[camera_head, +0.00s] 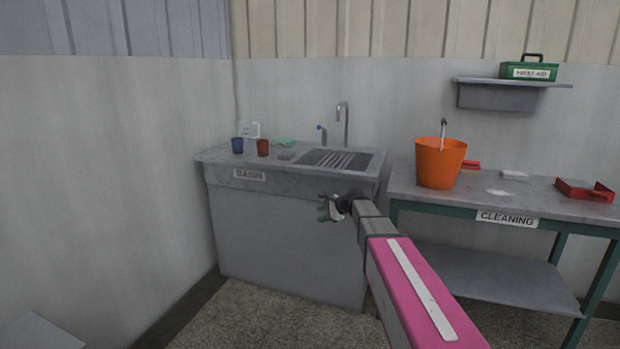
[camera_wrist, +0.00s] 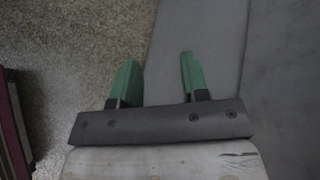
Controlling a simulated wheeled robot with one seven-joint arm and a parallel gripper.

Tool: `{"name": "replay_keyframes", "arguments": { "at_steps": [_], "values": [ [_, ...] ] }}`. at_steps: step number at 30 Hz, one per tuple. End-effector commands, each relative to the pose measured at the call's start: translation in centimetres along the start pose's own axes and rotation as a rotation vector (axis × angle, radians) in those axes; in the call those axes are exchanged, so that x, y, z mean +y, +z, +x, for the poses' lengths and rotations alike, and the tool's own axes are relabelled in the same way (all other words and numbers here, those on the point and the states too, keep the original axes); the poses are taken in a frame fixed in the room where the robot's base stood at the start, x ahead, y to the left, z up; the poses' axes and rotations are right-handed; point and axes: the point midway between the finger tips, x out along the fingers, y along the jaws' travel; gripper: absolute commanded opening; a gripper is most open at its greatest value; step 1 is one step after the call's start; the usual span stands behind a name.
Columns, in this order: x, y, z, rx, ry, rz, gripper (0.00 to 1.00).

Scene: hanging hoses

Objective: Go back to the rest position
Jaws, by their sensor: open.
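My gripper (camera_head: 325,209) is at the end of my outstretched pink and grey arm, in front of the basin unit (camera_head: 285,240) in the head view. In the wrist view its two green fingers (camera_wrist: 158,80) stand apart with nothing between them. Behind the fingers the wrist view shows speckled floor and a grey surface. No hose shows in either view.
The basin top holds a blue cup (camera_head: 238,145), a red cup (camera_head: 263,147) and a tap (camera_head: 343,125). The cleaning table (camera_head: 440,205) at right bears an orange bucket (camera_head: 440,163) and a red dustpan (camera_head: 585,190). A shelf holds a green box (camera_head: 529,71).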

Motion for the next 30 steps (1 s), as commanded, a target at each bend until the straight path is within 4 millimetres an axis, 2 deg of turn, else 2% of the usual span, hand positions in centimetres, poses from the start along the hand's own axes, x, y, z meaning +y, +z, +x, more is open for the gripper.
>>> {"name": "replay_keyframes", "arguments": {
  "at_steps": [1, 5, 6, 12, 15, 19, 30],
  "values": [
    [4.6, -0.2, -0.8, 0.047, 0.064, -0.094, 0.41],
    [13.3, -1.8, -2.5, 0.147, 0.250, -0.361, 0.41],
    [16.0, -2.3, -3.2, 0.170, 0.314, -0.444, 0.41],
    [28.1, -3.8, -8.1, 0.215, 0.668, -0.836, 0.41],
    [32.4, -4.2, -10.5, 0.200, 0.825, -0.986, 0.41],
    [35.7, -4.5, -12.8, 0.170, 0.966, -1.110, 0.41],
    [35.8, -4.5, -12.9, 0.168, 0.973, -1.117, 0.41]
  ]
}}
